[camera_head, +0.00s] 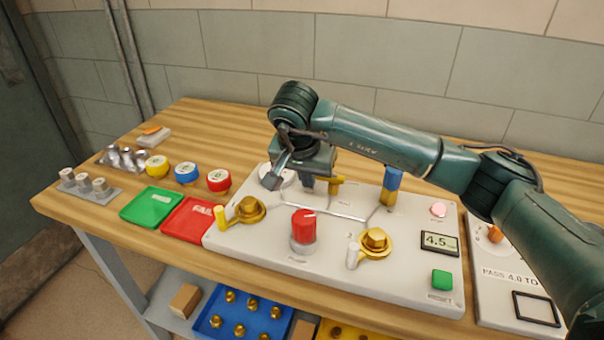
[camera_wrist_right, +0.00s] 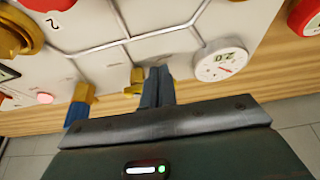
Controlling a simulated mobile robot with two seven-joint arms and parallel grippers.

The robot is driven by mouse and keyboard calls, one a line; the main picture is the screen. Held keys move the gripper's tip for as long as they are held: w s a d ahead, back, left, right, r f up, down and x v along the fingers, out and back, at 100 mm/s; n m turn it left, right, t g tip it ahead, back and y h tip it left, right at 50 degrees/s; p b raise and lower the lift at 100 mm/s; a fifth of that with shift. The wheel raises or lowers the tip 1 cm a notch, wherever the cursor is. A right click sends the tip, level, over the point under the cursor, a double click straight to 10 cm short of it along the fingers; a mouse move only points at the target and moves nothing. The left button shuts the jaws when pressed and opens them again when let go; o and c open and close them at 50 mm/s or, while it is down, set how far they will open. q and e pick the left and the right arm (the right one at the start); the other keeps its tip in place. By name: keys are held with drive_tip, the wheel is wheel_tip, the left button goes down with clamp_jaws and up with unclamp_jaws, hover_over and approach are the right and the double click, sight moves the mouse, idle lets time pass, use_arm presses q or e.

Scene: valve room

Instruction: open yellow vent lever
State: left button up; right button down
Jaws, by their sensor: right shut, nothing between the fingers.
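The yellow vent lever (camera_head: 336,184) stands at the back of the grey valve panel (camera_head: 335,262). It also shows in the right wrist view (camera_wrist_right: 137,78), just left of my fingers. My right gripper (camera_head: 307,185) points down at the panel, directly left of the lever in the head view. Its fingers (camera_wrist_right: 158,86) are shut together with nothing between them. I cannot tell whether they touch the lever. The gripper body hides part of the lever's surroundings. My left gripper is not in view.
A blue lever on a yellow base (camera_head: 389,187) stands right of the vent lever. A round gauge (camera_wrist_right: 221,62) is on the other side of my fingers. A red knob (camera_head: 303,230) and two brass valves (camera_head: 247,210) (camera_head: 375,240) occupy the panel's front. A wall stands behind the bench.

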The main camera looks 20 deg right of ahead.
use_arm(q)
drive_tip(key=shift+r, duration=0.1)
use_arm(e)
drive_tip(key=shift+w+d, duration=0.4)
drive_tip(key=shift+w, duration=0.2)
drive_tip(key=shift+w+a, duration=0.1)
drive_tip(key=shift+w, duration=0.05)
drive_tip(key=shift+m, duration=0.3)
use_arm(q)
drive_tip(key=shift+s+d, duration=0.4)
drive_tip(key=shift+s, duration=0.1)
use_arm(e)
drive_tip(key=shift+w, duration=0.1)
